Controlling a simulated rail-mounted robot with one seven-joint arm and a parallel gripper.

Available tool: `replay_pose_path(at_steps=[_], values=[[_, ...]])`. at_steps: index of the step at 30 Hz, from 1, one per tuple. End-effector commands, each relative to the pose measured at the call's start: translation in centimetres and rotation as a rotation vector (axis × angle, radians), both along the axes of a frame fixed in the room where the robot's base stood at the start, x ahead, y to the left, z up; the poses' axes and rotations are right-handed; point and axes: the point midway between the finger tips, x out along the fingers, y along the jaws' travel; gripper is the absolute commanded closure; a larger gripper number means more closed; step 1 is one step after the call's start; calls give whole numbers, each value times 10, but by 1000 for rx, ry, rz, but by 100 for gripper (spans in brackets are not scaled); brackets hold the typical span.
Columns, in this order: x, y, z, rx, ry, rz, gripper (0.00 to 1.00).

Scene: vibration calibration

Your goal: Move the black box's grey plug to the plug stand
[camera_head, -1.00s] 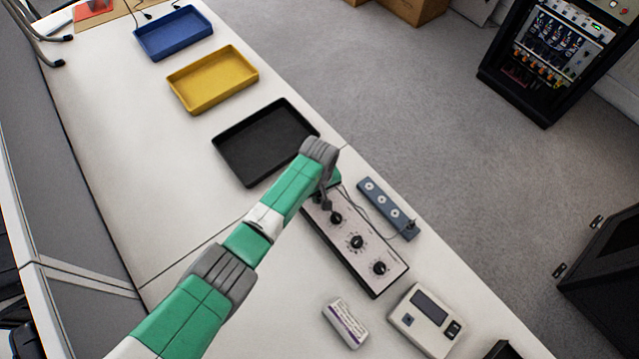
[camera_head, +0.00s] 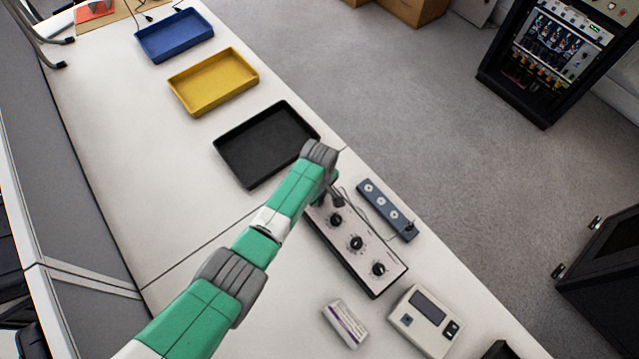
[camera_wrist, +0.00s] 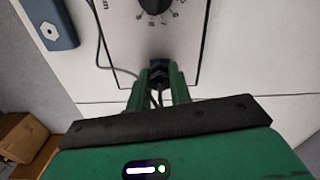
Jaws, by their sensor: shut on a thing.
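The black box (camera_head: 363,268) has a pale panel with black dials and lies on the white table; its near end shows in the wrist view (camera_wrist: 185,62). My gripper (camera_wrist: 159,78) is at the box's end, with its green fingers shut on a dark plug (camera_wrist: 158,66). Two cables run back from the plug between the fingers. The plug looks close to the panel's end, but I cannot tell whether it is still seated. The blue-grey plug stand (camera_head: 376,198), with pale round sockets, lies beside the box. In the head view my arm largely hides the gripper.
A black tray (camera_head: 222,150), a yellow tray (camera_head: 176,88) and a blue tray (camera_head: 143,43) lie farther along the table. A white labelled block (camera_head: 345,324) and a meter (camera_head: 424,320) lie near the box's other end. A thin cable runs between box and stand.

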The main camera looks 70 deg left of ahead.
Motion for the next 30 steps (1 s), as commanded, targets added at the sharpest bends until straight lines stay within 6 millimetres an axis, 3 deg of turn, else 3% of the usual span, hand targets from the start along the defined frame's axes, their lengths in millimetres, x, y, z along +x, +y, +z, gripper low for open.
replay_pose_path(at_steps=[8, 16, 30], values=[[0, 0, 0, -1, 0, 18, 100], [0, 0, 0, -2, 2, 174, 100], [0, 0, 4, -1, 1, 177, 100]])
